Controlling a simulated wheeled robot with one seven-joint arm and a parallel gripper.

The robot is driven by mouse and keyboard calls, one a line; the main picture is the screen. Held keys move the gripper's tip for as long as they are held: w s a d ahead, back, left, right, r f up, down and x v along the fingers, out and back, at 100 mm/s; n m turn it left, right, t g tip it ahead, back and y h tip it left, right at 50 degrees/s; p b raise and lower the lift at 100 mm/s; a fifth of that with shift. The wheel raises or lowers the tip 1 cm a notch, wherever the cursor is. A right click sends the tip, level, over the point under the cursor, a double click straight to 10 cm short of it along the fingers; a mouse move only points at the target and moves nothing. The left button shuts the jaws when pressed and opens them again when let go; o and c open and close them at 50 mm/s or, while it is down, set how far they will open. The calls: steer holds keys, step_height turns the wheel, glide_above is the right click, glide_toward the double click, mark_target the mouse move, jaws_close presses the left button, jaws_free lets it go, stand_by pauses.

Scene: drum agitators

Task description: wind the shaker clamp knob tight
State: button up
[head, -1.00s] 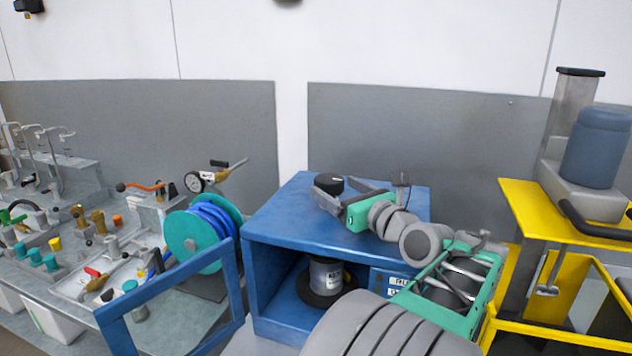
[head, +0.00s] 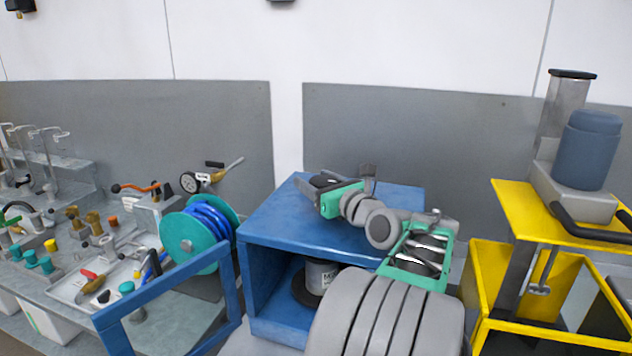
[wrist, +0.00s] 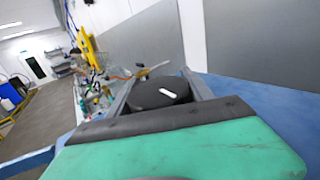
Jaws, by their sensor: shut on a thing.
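The black clamp knob (wrist: 158,95), round with a white pointer mark, sits between the two grey fingers of my gripper (wrist: 160,86) in the wrist view. My gripper is shut on it, with a finger along each side. In the head view my gripper (head: 318,183) is low over the top of the blue shaker cabinet (head: 280,226), and the knob is largely hidden by the fingers there. Inside the cabinet's open front, a grey can (head: 322,274) with a label stands on a dark round plate. My arm hides part of the cabinet's right side.
A blue frame door (head: 165,308) stands open at the cabinet's left. A teal reel with blue hose (head: 190,245) and a bench crowded with fittings lie further left. A yellow stand (head: 535,208) with a blue-grey drum rises at the right. The cabinet top around my gripper looks clear.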

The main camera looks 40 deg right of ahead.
steer(key=c, duration=0.7)
steer(key=shift+r+h+p, duration=0.3)
steer(key=shift+r+p, duration=0.05)
steer(key=shift+p, duration=0.3)
steer(key=shift+r+m+h+p, duration=0.15)
steer(key=shift+m+h+p, duration=0.45)
steer(key=shift+p, duration=0.15)
steer(key=shift+s+d+m+g+h+p, duration=0.1)
steer(key=shift+d+m+g+h+p, duration=0.15)
steer(key=shift+m+g+h+p, duration=0.65)
steer(key=shift+d+f+h, duration=0.15)
steer(key=shift+f+h, duration=0.25)
steer(key=shift+f, duration=0.05)
steer(key=o, duration=1.3)
steer(key=shift+o, duration=0.2)
steer(key=shift+s+f, duration=0.1)
steer(key=shift+s, duration=0.05)
steer(key=b+v, duration=0.1)
steer(key=v, duration=0.6)
steer(key=shift+s+a+b, duration=0.2)
steer(key=shift+s+b, duration=0.05)
steer(key=shift+b, duration=0.15)
